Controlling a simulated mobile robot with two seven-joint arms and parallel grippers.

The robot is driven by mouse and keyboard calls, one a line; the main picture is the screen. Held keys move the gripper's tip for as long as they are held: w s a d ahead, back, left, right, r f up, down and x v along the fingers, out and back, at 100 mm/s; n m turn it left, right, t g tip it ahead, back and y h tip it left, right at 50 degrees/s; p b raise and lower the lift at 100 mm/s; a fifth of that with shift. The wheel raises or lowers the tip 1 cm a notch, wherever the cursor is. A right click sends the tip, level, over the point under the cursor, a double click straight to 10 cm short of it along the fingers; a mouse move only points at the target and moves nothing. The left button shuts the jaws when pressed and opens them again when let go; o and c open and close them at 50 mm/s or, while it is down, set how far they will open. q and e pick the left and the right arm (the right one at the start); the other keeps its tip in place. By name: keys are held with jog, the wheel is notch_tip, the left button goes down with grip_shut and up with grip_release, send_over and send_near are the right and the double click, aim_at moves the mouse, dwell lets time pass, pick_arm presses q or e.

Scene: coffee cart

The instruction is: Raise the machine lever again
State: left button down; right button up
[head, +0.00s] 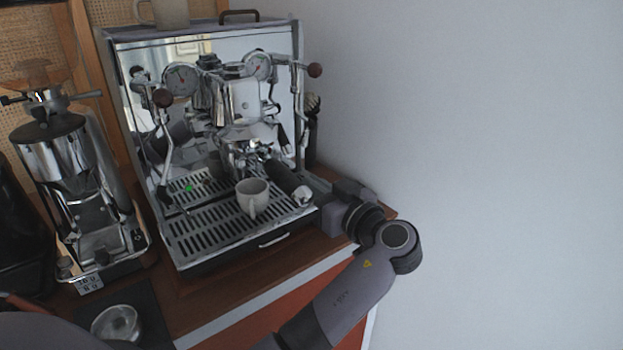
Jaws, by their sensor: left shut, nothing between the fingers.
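The espresso machine (205,50) stands on the wooden counter, its polished front facing me. Its chrome brew group (240,100) is at the middle. The small lever on the group cannot be told clearly from the other chrome parts and reflections, so I cannot tell its position. A dark portafilter handle (288,181) points out toward the front right. My right gripper is not in view.
A white cup (252,197) stands on the drip tray (215,235) under the group. A grinder (75,165) is at the left. A metal round container (116,324) sits on a dark mat at the front. A plain wall (480,110) is at the right.

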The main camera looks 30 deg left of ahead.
pick_arm(q)
jog(key=x, duration=0.2)
jog(key=p+x, duration=0.1)
jog(key=x, duration=0.1)
jog(key=p+x, duration=0.1)
jog(key=x, duration=0.1)
jog(key=shift+w+a+r, duration=0.1)
jog(key=shift+a+r, duration=0.25)
jog(key=shift+r, duration=0.05)
jog(key=shift+w+a+f, duration=0.1)
jog(key=shift+f, duration=0.1)
jog(key=shift+f+b, duration=0.1)
jog(key=shift+b, duration=0.25)
jog(key=shift+w+a, duration=0.1)
jog(key=shift+a, duration=0.1)
